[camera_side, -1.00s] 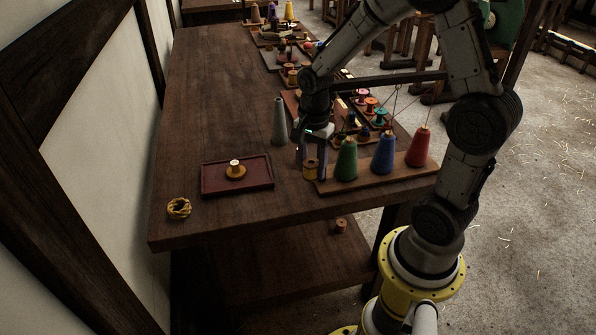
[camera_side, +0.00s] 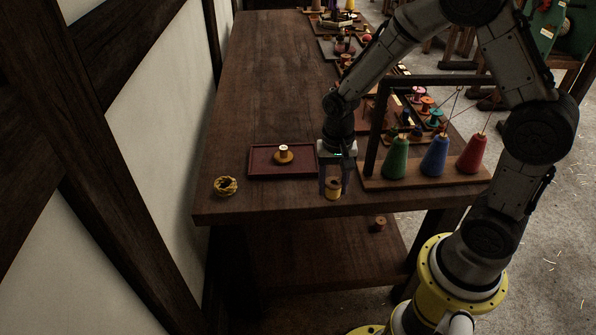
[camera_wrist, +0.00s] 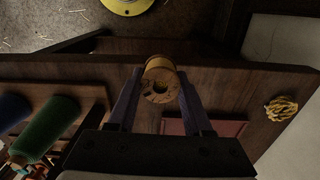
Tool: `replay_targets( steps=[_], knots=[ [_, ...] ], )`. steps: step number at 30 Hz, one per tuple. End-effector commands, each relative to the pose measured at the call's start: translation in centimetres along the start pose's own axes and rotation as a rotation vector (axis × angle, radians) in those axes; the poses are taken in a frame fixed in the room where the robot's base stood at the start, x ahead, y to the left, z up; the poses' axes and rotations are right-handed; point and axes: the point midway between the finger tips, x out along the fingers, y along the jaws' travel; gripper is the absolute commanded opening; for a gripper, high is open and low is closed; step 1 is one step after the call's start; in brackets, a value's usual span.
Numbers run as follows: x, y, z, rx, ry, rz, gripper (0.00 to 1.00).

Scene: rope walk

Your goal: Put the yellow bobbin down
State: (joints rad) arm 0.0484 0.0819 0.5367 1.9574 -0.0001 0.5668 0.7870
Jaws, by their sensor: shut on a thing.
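The yellow bobbin (camera_side: 333,189) is between the fingers of my gripper (camera_side: 335,182), near the front edge of the table. In the wrist view the bobbin (camera_wrist: 160,77) sits between both fingertips of my gripper (camera_wrist: 160,88), with its holed end showing. My gripper is shut on it and points down. I cannot tell whether the bobbin's lower end touches the table. The dark red tray (camera_side: 262,171) lies just left of my gripper with a small pale-topped spool (camera_side: 284,154) on it.
A coil of yellow rope (camera_side: 225,186) lies at the table's front left. On the right, a wooden rack (camera_side: 420,182) holds green (camera_side: 396,158), blue (camera_side: 434,156) and red (camera_side: 472,154) cones. The table (camera_side: 260,100) is clear behind the tray.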

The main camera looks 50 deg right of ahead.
Motion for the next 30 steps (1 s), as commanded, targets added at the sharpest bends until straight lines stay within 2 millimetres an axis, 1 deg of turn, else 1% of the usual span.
replay_targets(
  steps=[1, 3, 5, 9, 12, 15, 18, 30],
  knots=[
    [0.8, -1.2, -0.4, -0.105, -0.001, 0.001, 0.00],
    [1.6, -2.6, -0.9, -0.251, 0.000, 0.000, 0.00],
    [2.2, -3.6, -1.3, -0.369, 0.000, 0.000, 0.00],
    [2.6, -5.3, -2.6, -0.593, 0.002, -0.001, 0.00],
    [2.3, -6.0, -3.2, -0.708, 0.002, -0.001, 0.00],
    [2.2, -6.1, -3.4, -0.785, 0.002, -0.001, 0.00],
    [2.2, -6.1, -3.4, -0.825, 0.002, -0.001, 0.00],
    [2.2, -6.0, -3.3, -0.837, 0.001, 0.000, 0.00]
  ],
)
